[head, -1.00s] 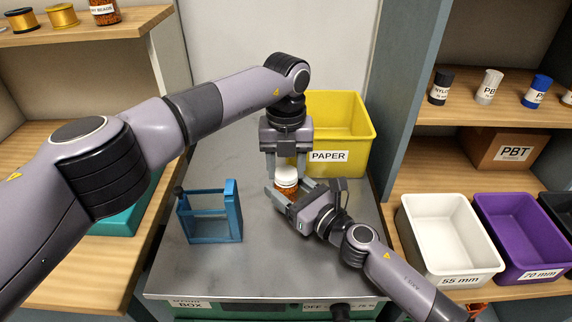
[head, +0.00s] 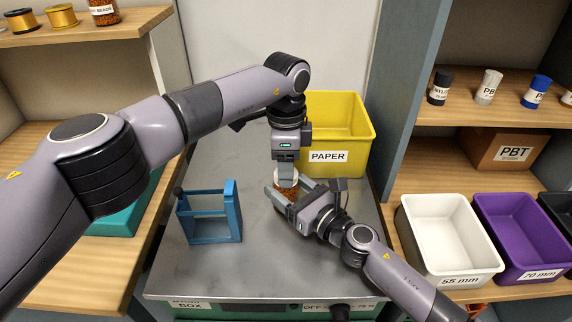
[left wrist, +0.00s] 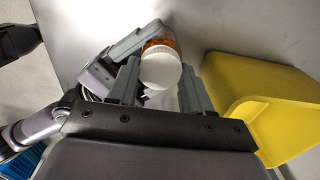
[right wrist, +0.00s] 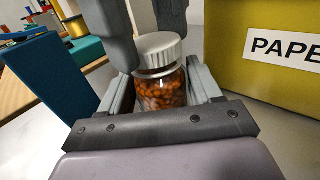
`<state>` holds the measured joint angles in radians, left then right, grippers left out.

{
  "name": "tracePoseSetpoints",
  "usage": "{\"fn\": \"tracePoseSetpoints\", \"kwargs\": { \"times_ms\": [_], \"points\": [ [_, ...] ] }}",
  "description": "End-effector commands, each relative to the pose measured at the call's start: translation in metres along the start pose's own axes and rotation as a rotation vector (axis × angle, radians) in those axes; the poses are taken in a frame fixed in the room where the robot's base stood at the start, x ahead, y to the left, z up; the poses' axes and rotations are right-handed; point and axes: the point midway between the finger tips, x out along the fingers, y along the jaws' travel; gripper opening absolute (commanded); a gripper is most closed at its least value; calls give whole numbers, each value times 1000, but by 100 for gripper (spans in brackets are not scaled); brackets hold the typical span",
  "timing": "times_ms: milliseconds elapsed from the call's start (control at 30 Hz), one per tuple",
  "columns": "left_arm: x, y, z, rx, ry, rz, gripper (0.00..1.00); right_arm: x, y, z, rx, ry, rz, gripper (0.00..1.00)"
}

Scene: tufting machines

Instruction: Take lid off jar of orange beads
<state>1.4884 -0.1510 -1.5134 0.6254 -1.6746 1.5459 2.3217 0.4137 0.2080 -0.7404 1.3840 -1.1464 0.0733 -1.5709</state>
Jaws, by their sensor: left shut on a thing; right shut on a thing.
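The jar of orange beads (right wrist: 163,92) stands upright on the metal tabletop, with its white ribbed lid (right wrist: 157,48) at the top. My right gripper (head: 287,191) is shut around the jar's body from the right. My left gripper (head: 286,174) points down from above and is shut on the lid, which also shows between its fingers in the left wrist view (left wrist: 160,68). A narrow clear band shows below the lid in the right wrist view. I cannot tell whether the lid is loose.
A yellow PAPER bin (head: 345,130) stands just behind the jar. A blue open frame (head: 210,212) stands to the left on the tabletop. White (head: 455,275) and purple (head: 525,265) bins sit on the right shelf. The front tabletop is clear.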

Motion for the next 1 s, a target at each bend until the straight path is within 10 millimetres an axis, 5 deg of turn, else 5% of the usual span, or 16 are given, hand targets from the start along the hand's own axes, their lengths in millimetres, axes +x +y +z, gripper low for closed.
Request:
{"fn": "tracePoseSetpoints", "kwargs": {
  "times_ms": [1000],
  "points": [
    [-11,0,-1,-14,2,-1,13,0,0,-1,0,2,1,0]
  ]
}}
